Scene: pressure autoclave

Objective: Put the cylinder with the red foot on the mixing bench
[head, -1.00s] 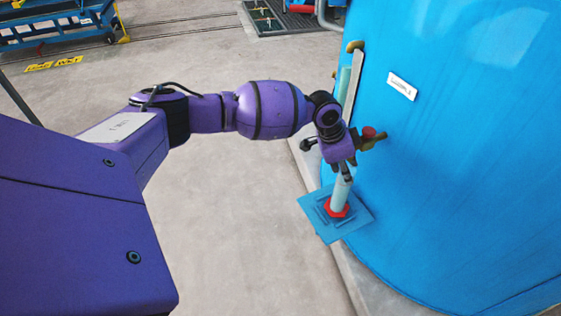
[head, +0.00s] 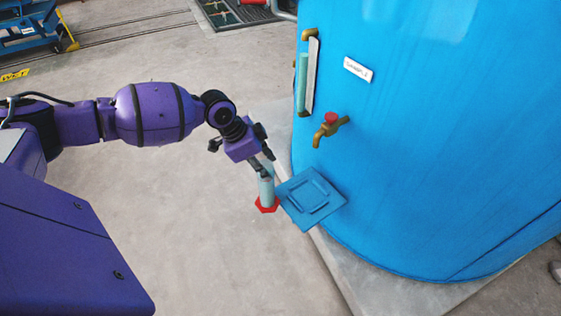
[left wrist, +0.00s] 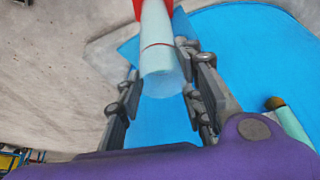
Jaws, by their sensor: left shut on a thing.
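The cylinder with the red foot (head: 266,191) is upright, or nearly so, with pale bluish walls. My left gripper (head: 260,170) is shut on its upper part and holds it just left of the blue plate, seemingly above the floor. In the left wrist view the cylinder (left wrist: 157,45) lies between the two fingers of the gripper (left wrist: 161,70), and its red foot (left wrist: 150,7) is cut off at the top edge. The mixing bench and my right gripper are not in view.
A big blue tank (head: 430,150) fills the right, with a brass tap with a red knob (head: 331,122) and a sight tube (head: 304,80). A square blue plate (head: 311,198) juts out below the tap. Grey floor is free in front; a blue cart (head: 30,28) stands far left.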

